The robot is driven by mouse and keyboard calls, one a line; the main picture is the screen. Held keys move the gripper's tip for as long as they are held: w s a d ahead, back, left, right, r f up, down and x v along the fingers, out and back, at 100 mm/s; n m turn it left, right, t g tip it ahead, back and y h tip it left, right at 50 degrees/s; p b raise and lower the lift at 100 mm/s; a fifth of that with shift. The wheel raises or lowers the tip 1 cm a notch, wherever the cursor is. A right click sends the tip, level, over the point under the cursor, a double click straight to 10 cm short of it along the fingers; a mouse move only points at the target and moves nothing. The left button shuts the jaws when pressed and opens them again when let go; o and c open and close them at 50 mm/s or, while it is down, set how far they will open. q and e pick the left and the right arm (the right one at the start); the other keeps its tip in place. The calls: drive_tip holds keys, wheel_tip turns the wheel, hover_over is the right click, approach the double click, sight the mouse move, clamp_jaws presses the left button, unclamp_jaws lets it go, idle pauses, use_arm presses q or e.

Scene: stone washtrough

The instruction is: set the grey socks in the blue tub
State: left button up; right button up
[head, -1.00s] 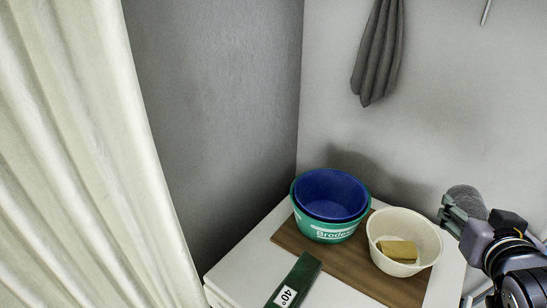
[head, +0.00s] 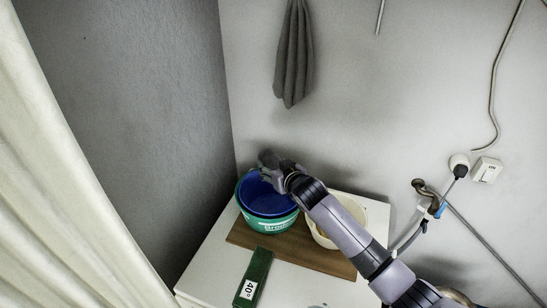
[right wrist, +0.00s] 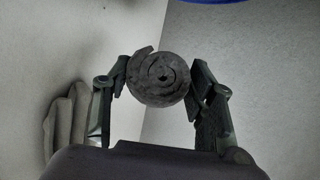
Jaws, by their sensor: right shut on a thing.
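The grey socks are a rolled dark grey bundle (right wrist: 158,78), seen end-on as a spiral in the right wrist view. My right gripper (right wrist: 160,84) is shut on them, one finger on each side. In the head view this gripper (head: 270,168) is at the back right rim of the blue tub, with the socks mostly hidden by it. The blue tub (head: 262,200) looks empty where it shows and sits inside a green tub (head: 277,226). A bit of blue also shows at the top edge of the right wrist view (right wrist: 212,1). My left gripper is not in view.
A cream tub (head: 354,211) stands right of the green one, partly behind my right arm. Both stand on a wooden board (head: 318,258). A green box marked 40° (head: 254,272) is in front. A grey towel (head: 294,55) hangs behind; a tap (head: 428,192) is right.

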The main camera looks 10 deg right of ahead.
drive_tip(key=shift+f, duration=0.2)
drive_tip(key=shift+f+b, duration=0.75)
drive_tip(key=shift+f, duration=0.35)
wheel_tip(320, 180, down, 9)
drive_tip(key=b, duration=0.8)
drive_tip(key=shift+r, duration=0.1)
drive_tip(key=o, duration=1.2)
drive_tip(key=shift+r, duration=0.1)
